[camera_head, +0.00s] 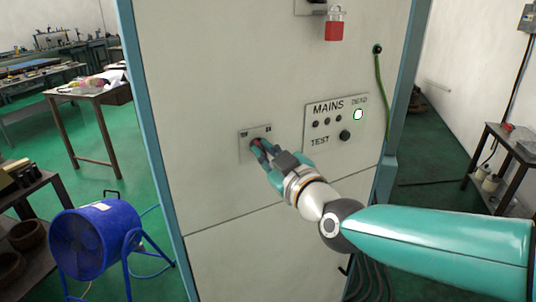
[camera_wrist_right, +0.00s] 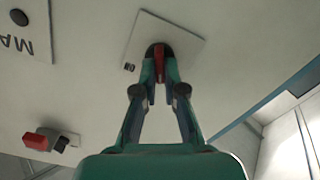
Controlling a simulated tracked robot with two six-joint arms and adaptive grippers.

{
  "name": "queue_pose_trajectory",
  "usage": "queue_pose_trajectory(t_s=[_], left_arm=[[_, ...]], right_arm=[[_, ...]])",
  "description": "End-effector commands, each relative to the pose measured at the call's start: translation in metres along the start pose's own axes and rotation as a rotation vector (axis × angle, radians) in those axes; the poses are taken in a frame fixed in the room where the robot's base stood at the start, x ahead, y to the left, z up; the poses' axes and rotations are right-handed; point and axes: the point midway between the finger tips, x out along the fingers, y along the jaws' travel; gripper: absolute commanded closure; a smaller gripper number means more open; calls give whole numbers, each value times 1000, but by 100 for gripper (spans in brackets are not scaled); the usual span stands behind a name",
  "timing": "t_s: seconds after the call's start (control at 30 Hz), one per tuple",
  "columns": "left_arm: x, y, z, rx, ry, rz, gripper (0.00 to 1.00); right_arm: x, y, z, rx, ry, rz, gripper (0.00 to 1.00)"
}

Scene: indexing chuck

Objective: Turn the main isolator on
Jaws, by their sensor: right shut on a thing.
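The main isolator is a switch with a red handle (camera_wrist_right: 159,66) on a small grey plate (camera_head: 248,156) on the pale cabinet's front. The plate also shows in the right wrist view (camera_wrist_right: 188,42). My right gripper (camera_head: 260,147) reaches in from the right and is shut on the red handle. In the right wrist view its two fingertips (camera_wrist_right: 160,80) sit on either side of the handle. The fingers hide much of the handle in the head view, and I cannot read the plate's small marks. My left gripper is not in view.
Right of the plate is a MAINS panel (camera_head: 316,122) with a lit lamp (camera_head: 358,114), small dark sockets or lamps and a TEST button (camera_head: 345,135). A red padlock (camera_head: 335,28) hangs above. A green cable (camera_head: 380,85) runs down the right. A blue fan (camera_head: 95,243) stands left.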

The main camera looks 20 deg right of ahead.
Motion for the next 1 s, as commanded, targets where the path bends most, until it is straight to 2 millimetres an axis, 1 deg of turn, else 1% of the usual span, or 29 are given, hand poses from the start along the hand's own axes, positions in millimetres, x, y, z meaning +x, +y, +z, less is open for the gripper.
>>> queue_pose_trajectory(t_s=[0.03, 0.27, 0.5, 0.8, 1.0], left_arm=[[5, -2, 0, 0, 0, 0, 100], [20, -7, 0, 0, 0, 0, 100], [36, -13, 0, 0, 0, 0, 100], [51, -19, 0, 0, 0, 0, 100], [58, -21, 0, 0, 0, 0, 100]], right_arm=[[0, -2, 2, 21, 1, -2, 100], [0, -2, 3, 174, 1, -3, 100], [0, 0, 3, 394, 1, -2, 100], [0, 1, 3, 675, 1, -2, 100], [0, 2, 4, 831, -1, -2, 100]])
